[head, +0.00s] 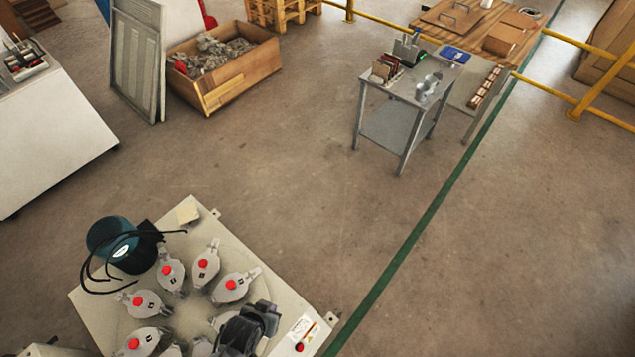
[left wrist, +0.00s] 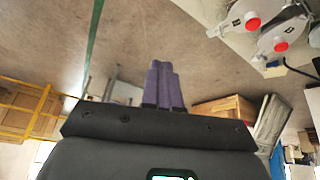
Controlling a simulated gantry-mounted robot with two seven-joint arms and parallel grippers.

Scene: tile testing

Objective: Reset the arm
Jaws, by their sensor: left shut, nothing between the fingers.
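My left gripper (head: 250,326) shows as a dark shape at the bottom of the head view, over the right part of a pale machine table (head: 205,222). In the left wrist view its two purple fingers (left wrist: 164,82) are together with nothing between them. Grey clamp units with red buttons (head: 205,262) stand in a ring on the table beside it. Whether the gripper touches any of them cannot be told. My right gripper is in neither view.
A dark teal motor (head: 122,246) with black cables stands at the table's left corner. A metal side table (head: 392,130), a wooden crate (head: 225,85) and yellow railings (head: 575,100) stand farther back. The floor between is clear.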

